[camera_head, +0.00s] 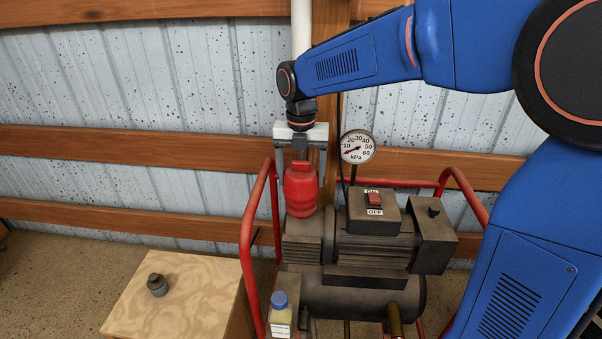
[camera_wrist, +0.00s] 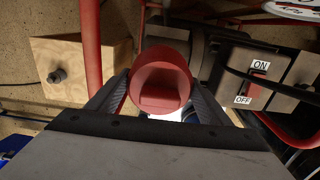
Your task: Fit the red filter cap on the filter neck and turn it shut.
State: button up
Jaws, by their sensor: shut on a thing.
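The red filter cap (camera_head: 301,192) is upright at the left end of the dark pump, with a narrower grip on its top. My gripper (camera_head: 300,178) points down from above, its fingers on both sides of the cap's upper part. In the wrist view the cap (camera_wrist: 160,78) fills the space between the two fingers, and my gripper (camera_wrist: 162,100) is shut on it. The filter neck is hidden, apparently below the cap. I cannot tell whether the cap is seated on it or just above it.
The pump (camera_head: 370,250) stands in a red tube frame (camera_head: 249,225). A pressure gauge (camera_head: 357,147) and a switch box (camera_head: 374,212) are right of the cap. A bottle with a blue lid (camera_head: 281,315) is in front. A grey part (camera_head: 157,284) sits on a wooden box (camera_head: 195,310).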

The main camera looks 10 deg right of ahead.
jog(key=shift+f, duration=1.25)
jog(key=o, duration=1.2)
jog(key=shift+r, duration=0.1)
